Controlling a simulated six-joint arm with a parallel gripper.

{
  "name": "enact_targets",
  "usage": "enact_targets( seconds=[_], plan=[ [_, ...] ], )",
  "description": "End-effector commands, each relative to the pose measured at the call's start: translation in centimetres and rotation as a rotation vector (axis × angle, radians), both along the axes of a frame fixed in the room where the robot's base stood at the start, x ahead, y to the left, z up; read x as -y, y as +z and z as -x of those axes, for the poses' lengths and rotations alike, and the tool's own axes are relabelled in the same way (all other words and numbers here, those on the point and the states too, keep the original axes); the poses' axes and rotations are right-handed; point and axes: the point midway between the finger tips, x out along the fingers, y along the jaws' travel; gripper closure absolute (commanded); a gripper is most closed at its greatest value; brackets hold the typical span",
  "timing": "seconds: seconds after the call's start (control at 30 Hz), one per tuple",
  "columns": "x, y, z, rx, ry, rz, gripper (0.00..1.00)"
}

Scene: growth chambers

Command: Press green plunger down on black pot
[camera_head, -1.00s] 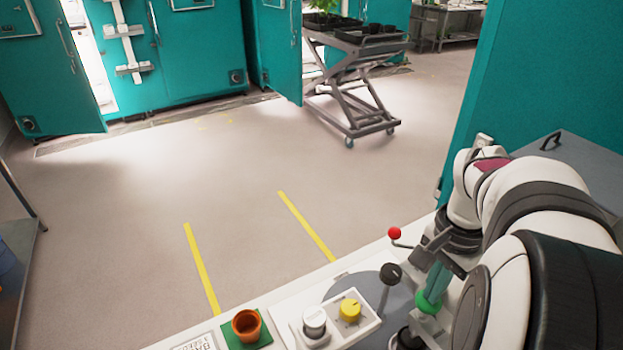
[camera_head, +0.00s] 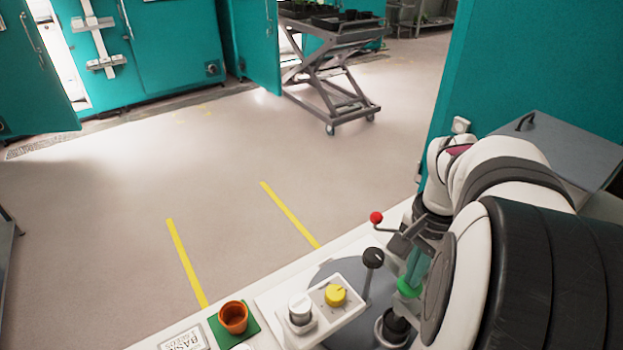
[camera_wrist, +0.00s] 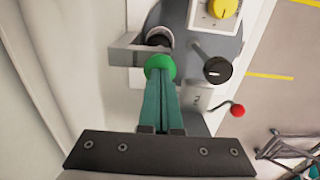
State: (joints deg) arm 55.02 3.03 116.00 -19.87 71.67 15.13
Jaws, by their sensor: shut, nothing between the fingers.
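The green plunger (camera_head: 408,287) is a round green cap at the right of the bench; it also shows in the wrist view (camera_wrist: 160,66). The black pot (camera_head: 394,327) is just below it; in the wrist view its dark round body (camera_wrist: 158,38) shows beyond the cap. My gripper (camera_head: 413,270) has teal fingers that are shut and empty. They point down at the plunger, and in the wrist view their tips (camera_wrist: 161,75) overlap the cap's near edge. I cannot tell whether they press on it. The fingers hide part of the plunger.
A black-knobbed lever (camera_head: 373,258) and a red-knobbed lever (camera_head: 376,217) stand close to my gripper. A yellow dial (camera_head: 336,294), a white knob (camera_head: 299,308) and an orange pot (camera_head: 233,317) are left along the bench. A grey bracket (camera_wrist: 122,54) is beside the black pot.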

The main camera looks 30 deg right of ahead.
Motion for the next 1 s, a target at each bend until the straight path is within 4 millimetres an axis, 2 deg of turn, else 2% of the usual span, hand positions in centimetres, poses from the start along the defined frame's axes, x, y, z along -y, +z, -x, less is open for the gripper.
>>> enact_targets(
  seconds=[0.23, 0.8, 1.0],
  plan=[
    [0.0, 0.4, 0.0, -0.001, -0.001, -0.002, 1.00],
    [0.0, 8.4, 0.0, 0.001, -0.001, 0.001, 1.00],
    [0.0, 10.0, 0.0, 0.000, 0.000, -0.001, 1.00]
  ],
)
